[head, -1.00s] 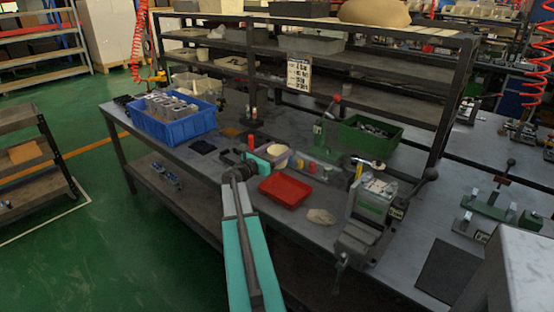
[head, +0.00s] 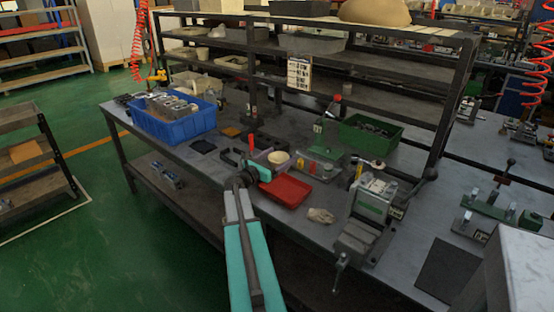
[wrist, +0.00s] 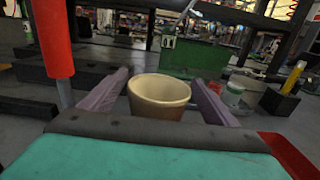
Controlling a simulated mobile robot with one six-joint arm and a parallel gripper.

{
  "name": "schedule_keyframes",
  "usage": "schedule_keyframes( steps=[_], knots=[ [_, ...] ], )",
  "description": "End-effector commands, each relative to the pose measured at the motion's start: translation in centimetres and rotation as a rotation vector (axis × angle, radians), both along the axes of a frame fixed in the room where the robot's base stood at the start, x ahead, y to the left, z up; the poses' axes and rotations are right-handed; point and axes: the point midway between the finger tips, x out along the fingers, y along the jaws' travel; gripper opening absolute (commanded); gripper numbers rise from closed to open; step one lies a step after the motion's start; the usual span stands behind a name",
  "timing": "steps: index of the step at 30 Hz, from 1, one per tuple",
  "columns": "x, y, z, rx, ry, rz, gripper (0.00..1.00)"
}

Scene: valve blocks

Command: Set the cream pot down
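The cream pot (wrist: 160,92) stands upright between my gripper's two purple fingers (wrist: 160,95) in the wrist view. The fingers reach along both sides of it, close against its wall, and appear shut on it. The pot's opening faces up and looks empty. In the head view the pot (head: 278,158) is held at the end of my teal arm, just behind the red tray. My gripper's palm hides the pot's base, so I cannot tell whether it touches the grey bench (head: 228,172).
The red tray (head: 286,191) lies close on the right. A red upright piece (wrist: 52,38) stands near on the left. A green machine (head: 325,135) and green bin (head: 370,135) are behind. A blue crate (head: 172,125) is farther left; a vise (head: 365,215) is right.

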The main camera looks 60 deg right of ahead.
Motion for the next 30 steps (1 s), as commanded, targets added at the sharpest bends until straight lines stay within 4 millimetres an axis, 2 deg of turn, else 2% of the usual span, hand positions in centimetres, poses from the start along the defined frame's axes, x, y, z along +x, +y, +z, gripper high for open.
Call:
schedule_keyframes(
  steps=[14,20,30],
  knots=[
    [0.1,0.2,0.3,0.000,0.000,0.001,0.83],
    [0.4,2.2,0.2,0.000,0.000,0.003,0.83],
    [1.4,7.5,0.2,0.001,0.000,0.004,0.83]
  ],
)
